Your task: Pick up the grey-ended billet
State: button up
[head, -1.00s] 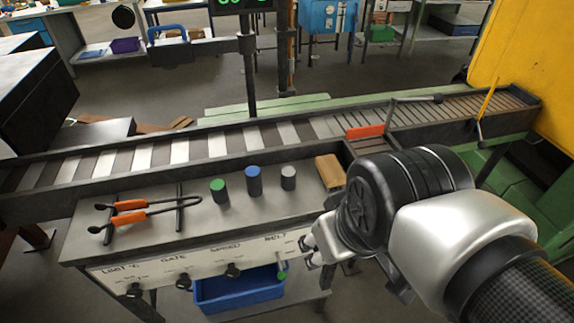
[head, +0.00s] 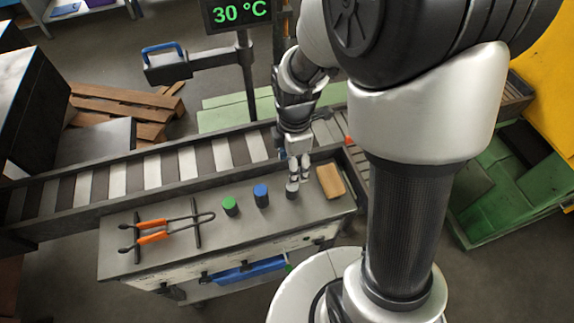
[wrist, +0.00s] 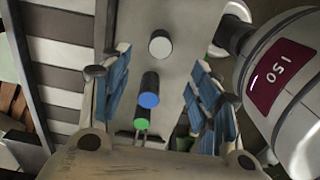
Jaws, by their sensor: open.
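The grey-ended billet (head: 292,188) stands upright on the bench top, right of the blue-ended billet (head: 261,196) and the green-ended billet (head: 230,207). My gripper (head: 298,170) is open and points down at the grey-ended billet, its fingers overlapping the billet's top in the head view. In the wrist view the grey-ended billet (wrist: 160,44) shows by its round pale end, beyond the open blue-padded fingers (wrist: 157,75). The blue-ended billet (wrist: 149,92) and green-ended billet (wrist: 141,122) show lower, between the fingers. I cannot tell whether a finger touches any billet.
A tan block (head: 330,181) lies close right of the grey-ended billet. Orange-handled tongs (head: 152,237) rest on a rack at the bench's left. The slatted conveyor (head: 135,176) runs behind the bench. A display (head: 238,12) reads 30 °C.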

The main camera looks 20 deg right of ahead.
aim_at(292, 189)
notch_tip(292, 189, down, 8)
jog(key=shift+f+b, duration=0.25)
jog(key=shift+b, duration=0.45)
notch_tip(292, 189, down, 5)
jog(key=shift+f+b, duration=0.1)
jog(key=shift+b, duration=0.45)
jog(key=shift+c, duration=0.5)
grip_shut()
